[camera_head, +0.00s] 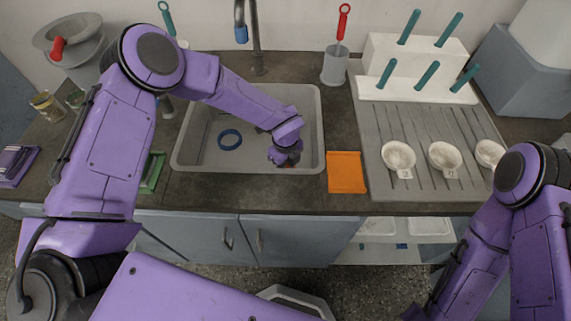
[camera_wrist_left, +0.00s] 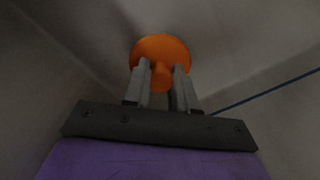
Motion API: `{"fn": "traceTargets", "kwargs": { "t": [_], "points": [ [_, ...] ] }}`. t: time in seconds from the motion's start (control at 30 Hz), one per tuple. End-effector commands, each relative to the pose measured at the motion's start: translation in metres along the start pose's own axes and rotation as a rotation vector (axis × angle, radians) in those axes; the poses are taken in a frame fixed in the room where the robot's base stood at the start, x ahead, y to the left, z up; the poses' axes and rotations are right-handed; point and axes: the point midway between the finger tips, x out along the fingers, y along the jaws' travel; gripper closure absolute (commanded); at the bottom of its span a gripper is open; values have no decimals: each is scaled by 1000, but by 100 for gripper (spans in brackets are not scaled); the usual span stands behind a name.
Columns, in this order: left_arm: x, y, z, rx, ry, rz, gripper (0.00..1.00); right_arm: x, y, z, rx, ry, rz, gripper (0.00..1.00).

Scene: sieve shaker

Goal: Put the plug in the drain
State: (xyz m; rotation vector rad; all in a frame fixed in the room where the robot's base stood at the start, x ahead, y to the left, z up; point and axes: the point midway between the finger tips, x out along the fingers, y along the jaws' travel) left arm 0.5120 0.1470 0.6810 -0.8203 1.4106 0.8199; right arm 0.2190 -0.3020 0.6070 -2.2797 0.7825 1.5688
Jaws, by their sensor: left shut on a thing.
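My left gripper (camera_head: 285,160) reaches down into the grey sink (camera_head: 195,160), in its right part near the front wall. The left wrist view shows its two fingers (camera_wrist_left: 160,85) shut on the stem of an orange plug (camera_wrist_left: 160,47). The plug's round disc is beyond the fingertips. In the head view the plug is mostly hidden by the gripper, and I cannot tell if it touches the sink floor. My right gripper is out of view.
A faucet (camera_head: 241,35) stands behind the sink. A grey cup (camera_head: 335,66) holds a red-handled brush. My left forearm crosses the sink's left part.

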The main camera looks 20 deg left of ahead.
Motion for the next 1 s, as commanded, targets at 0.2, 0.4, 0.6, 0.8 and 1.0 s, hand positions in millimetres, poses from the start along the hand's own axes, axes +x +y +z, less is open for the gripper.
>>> {"fn": "traceTargets", "kwargs": {
  "t": [0.2, 0.4, 0.6, 0.8, 1.0],
  "points": [
    [0, -1, 0, -1, -1, -2, 100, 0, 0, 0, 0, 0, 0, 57],
    [3, -1, 0, 0, -1, -2, 48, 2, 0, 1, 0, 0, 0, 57],
    [3, -1, 0, 0, -1, -2, 48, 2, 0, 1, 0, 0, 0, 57],
    [-10, -1, 1, -1, 0, -3, 48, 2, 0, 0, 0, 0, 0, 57],
    [-60, -2, 1, -2, -1, -7, 48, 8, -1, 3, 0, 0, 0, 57]
  ]
}}
